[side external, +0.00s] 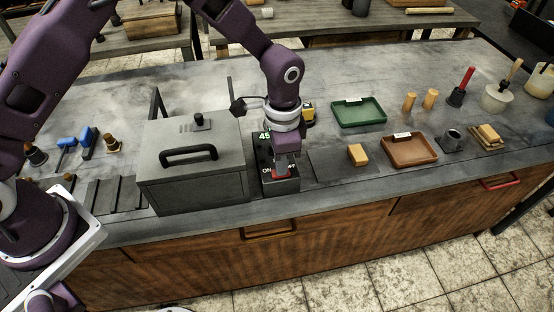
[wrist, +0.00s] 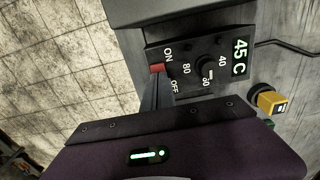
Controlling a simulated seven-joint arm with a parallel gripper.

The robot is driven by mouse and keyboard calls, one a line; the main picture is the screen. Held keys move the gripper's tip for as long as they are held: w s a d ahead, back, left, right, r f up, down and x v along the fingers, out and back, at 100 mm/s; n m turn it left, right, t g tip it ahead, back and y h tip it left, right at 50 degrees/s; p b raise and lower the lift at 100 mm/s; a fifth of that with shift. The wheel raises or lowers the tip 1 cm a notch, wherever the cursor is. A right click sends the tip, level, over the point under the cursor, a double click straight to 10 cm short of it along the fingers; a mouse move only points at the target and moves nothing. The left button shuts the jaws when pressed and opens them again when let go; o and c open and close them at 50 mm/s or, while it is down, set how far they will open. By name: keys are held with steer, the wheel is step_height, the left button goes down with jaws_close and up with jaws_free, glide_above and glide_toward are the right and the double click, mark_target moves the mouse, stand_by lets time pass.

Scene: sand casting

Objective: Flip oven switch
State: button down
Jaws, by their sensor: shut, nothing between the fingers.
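The oven (side external: 190,165) is a grey metal box with a black handle on its lid. Its dark control box (side external: 280,186) stands against its right side, with a green 45 C readout (wrist: 240,57), a dial (wrist: 207,67) and ON and OFF labels. The red switch (wrist: 157,68) lies between ON and OFF in the wrist view. My gripper (side external: 282,170) is shut and empty, pointing down over the switch end of the control box. In the wrist view its fingertips (wrist: 154,82) are right at the red switch; whether they touch it I cannot tell. The fingers partly cover the switch in the side view.
A small yellow-and-black object (wrist: 271,102) stands behind the control box. To the right are a yellow block (side external: 357,155), a brown tray (side external: 410,164) and a green tray (side external: 372,118). The counter's front edge runs close to the control box.

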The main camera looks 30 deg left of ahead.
step_height(320, 180, up, 14)
stand_by(0.4)
steer(key=shift+s+a, duration=0.1)
steer(key=shift+a, duration=0.1)
steer(key=shift+s+a+r, duration=0.1)
steer(key=shift+s+a, duration=0.2)
steer(key=shift+s, duration=0.1)
step_height(320, 180, down, 14)
steer(key=shift+f, duration=0.1)
stand_by(0.3)
